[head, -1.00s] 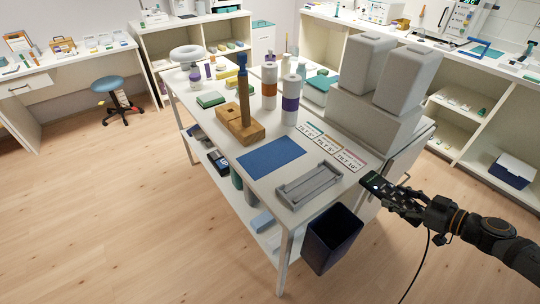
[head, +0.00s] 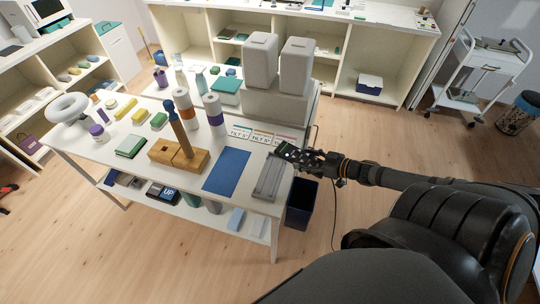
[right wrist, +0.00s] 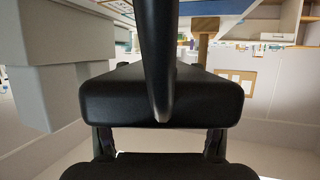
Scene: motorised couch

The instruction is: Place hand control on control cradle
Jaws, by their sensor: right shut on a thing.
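The hand control (head: 287,152) is a dark handset with light buttons, held by my right gripper (head: 308,157) near the table's right edge. Its black end and thick cable fill the middle of the right wrist view (right wrist: 110,100). The control cradle (head: 267,180) is a grey tray-like holder lying on the table's front right corner. The hand control is at the cradle's far end in the picture; I cannot tell whether they touch. My left gripper is not in view.
A blue mat (head: 226,170) lies left of the cradle, with tilt cards (head: 262,137) behind it. A grey couch model (head: 275,100) stands at the back right. A dark bin (head: 301,205) is beside the table. A wooden block with a post (head: 179,155) stands further left.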

